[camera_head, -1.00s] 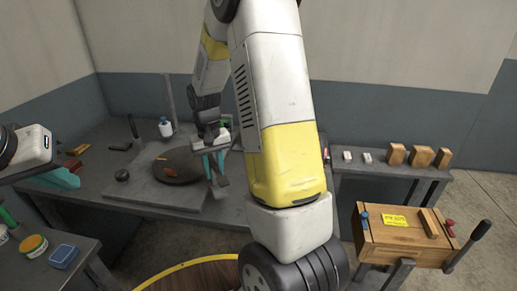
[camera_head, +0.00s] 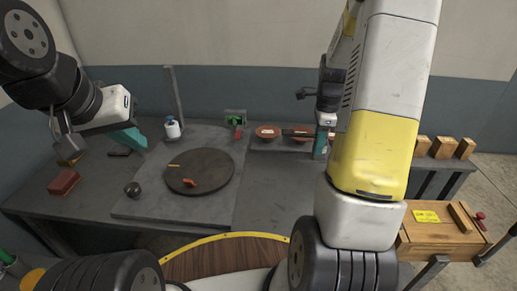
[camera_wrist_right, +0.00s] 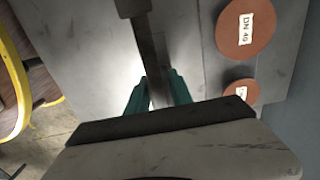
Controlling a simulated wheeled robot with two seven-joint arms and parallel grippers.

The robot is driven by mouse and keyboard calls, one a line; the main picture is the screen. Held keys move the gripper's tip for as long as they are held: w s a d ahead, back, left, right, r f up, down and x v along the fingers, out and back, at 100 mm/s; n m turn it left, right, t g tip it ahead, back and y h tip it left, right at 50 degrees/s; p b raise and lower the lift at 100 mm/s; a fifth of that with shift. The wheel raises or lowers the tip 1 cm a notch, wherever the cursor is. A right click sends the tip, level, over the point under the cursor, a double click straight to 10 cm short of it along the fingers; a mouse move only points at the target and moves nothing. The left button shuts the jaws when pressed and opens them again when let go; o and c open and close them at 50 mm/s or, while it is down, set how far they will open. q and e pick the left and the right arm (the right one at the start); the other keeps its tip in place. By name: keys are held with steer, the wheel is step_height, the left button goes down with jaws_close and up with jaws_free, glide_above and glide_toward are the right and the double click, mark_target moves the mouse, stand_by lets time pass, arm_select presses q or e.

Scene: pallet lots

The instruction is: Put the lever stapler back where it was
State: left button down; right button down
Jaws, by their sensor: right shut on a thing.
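My right gripper (camera_head: 320,150) is over the back of the table, right of the middle in the head view, with its teal fingers downward. It is shut on the lever stapler (camera_head: 297,132), a long dark bar that points left from the fingers. In the right wrist view the stapler (camera_wrist_right: 151,50) runs up between the teal fingers (camera_wrist_right: 157,92) to a wider end at the top edge.
Two red-brown labelled discs, one at left (camera_head: 267,132), lie at the back by the stapler. A dark round turntable (camera_head: 199,171) with small orange pieces, a white bottle (camera_head: 172,128), a black knob (camera_head: 132,189) and a red block (camera_head: 63,182) stand leftward. A wooden box (camera_head: 440,240) is at right.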

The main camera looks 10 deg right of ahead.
steer(key=shift+w+a+f, duration=0.8)
steer(key=shift+w+a, duration=0.2)
steer(key=shift+a, duration=1.4)
steer(key=shift+w+a+f, duration=0.85)
steer(key=shift+w+a, duration=0.2)
steer(key=shift+a, duration=1.35)
steer(key=shift+w+a+f, duration=0.8)
steer(key=shift+w+a, duration=0.2)
steer(key=shift+a, duration=1.4)
steer(key=c, duration=1.1)
jaws_free()
steer(key=shift+f, duration=0.15)
